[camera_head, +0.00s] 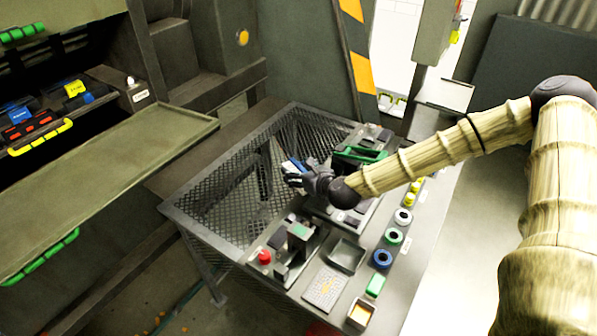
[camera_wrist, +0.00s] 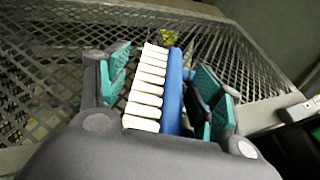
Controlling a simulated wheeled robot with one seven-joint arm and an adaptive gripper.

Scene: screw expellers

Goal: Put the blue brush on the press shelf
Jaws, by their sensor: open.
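The blue brush (camera_wrist: 172,92) lies between the two fingers of my gripper (camera_wrist: 163,80) in the wrist view, with a row of white bristles along its left side. Its blue back is close to the right finger; a gap shows on the bristle side. The lower end of the brush is hidden by my gripper's body. In the head view the brush (camera_head: 294,164) shows small at my gripper (camera_head: 293,175), over the mesh bench. My gripper is open around it. A wide olive shelf (camera_head: 110,180) juts from the machine at left; I cannot tell for sure that it is the press shelf.
The mesh-topped bench (camera_head: 190,212) has a crowded tool strip on its right, with a red knob (camera_head: 264,257), a grey tray (camera_head: 347,256) and several coloured rings. A dark recess at left holds a red tool (camera_head: 27,130) and blue items. The olive shelf's top is clear.

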